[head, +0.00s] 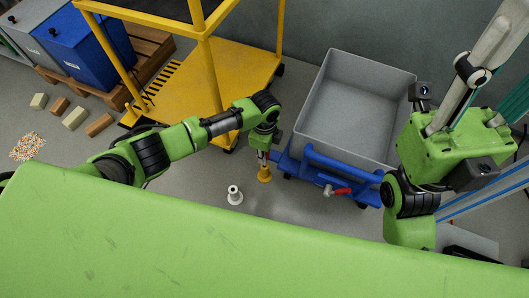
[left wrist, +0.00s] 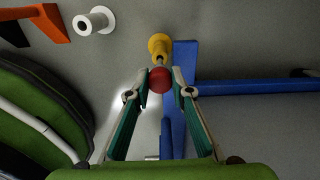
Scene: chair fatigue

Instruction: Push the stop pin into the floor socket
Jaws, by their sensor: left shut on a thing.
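The stop pin shows in the left wrist view as a round red knob (left wrist: 160,80) on a short metal shaft. The shaft runs to a yellow flanged socket (left wrist: 158,46), which stands on the floor in the head view (head: 265,175). How deep the pin sits in it is hard to tell. My left gripper (left wrist: 161,84) is shut on the red knob, one finger on each side; in the head view it (head: 263,152) is just above the yellow socket. A white flanged socket (head: 235,195) stands apart to the left, also seen in the left wrist view (left wrist: 93,20). My right gripper is not visible.
A blue cart frame (head: 315,177) with a grey tub (head: 350,105) and a red lever (head: 338,191) stands close right of the yellow socket. A yellow trolley (head: 188,85) is behind my left arm. Loose blocks (head: 75,117) and spilled pellets (head: 28,147) lie at the left.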

